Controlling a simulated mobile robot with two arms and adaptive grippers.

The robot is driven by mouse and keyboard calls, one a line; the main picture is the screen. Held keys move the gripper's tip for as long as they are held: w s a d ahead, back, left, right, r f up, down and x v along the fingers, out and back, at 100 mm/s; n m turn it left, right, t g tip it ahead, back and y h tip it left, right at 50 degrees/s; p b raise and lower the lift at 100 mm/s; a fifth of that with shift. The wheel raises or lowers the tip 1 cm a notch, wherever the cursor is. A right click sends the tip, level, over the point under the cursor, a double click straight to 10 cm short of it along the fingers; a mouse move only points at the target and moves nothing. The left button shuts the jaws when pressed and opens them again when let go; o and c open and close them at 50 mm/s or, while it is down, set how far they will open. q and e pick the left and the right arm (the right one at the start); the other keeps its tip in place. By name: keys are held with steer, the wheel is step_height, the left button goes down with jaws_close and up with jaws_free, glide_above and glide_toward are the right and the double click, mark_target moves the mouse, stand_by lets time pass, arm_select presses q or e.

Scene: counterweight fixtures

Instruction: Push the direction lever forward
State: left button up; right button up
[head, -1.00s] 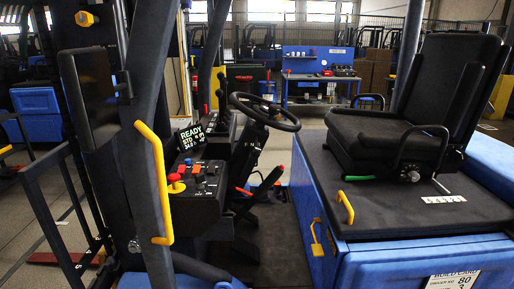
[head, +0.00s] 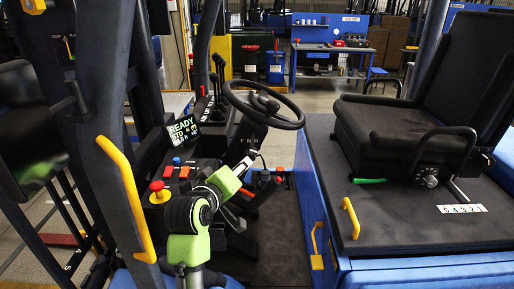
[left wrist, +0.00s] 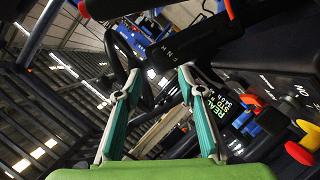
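The steering column (head: 250,138) carries small direction letters under the steering wheel (head: 262,104). In the left wrist view the lettered column shroud (left wrist: 176,50) is just beyond the fingertips. My left gripper (head: 247,160) reaches up from the bottom of the head view to the column's left side, below the wheel. In the left wrist view its two teal-padded fingers (left wrist: 158,76) are apart. I cannot clearly make out the direction lever or tell whether the fingers touch it; dark parts overlap between them. My right gripper is not in view.
The control panel with a red emergency button (head: 157,187) and the lit display (head: 183,130) lie left of the arm. A yellow grab handle (head: 128,195) stands on the left post. The black seat (head: 395,130) is at right. Floor space shows between column and seat base.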

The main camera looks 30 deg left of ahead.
mark_target(250, 157)
arm_select(q)
steer(key=p+x, duration=0.1)
steer(key=x, duration=0.1)
steer(key=p+x, duration=0.1)
steer(key=x, duration=0.2)
steer(key=p+x, duration=0.1)
steer(key=x, duration=0.1)
steer(key=shift+w+a+r, duration=0.2)
steer(key=shift+w, duration=0.25)
steer(key=shift+p+x, duration=0.35)
steer(key=shift+x, duration=0.9)
steer(key=shift+w, duration=0.3)
steer(key=shift+w+a+f, duration=0.1)
steer(key=shift+w+f, duration=0.05)
steer(key=shift+w, duration=0.1)
steer(key=shift+w+a+f, duration=0.1)
steer(key=shift+w+f, duration=0.05)
steer(key=shift+w, duration=0.15)
jaws_close()
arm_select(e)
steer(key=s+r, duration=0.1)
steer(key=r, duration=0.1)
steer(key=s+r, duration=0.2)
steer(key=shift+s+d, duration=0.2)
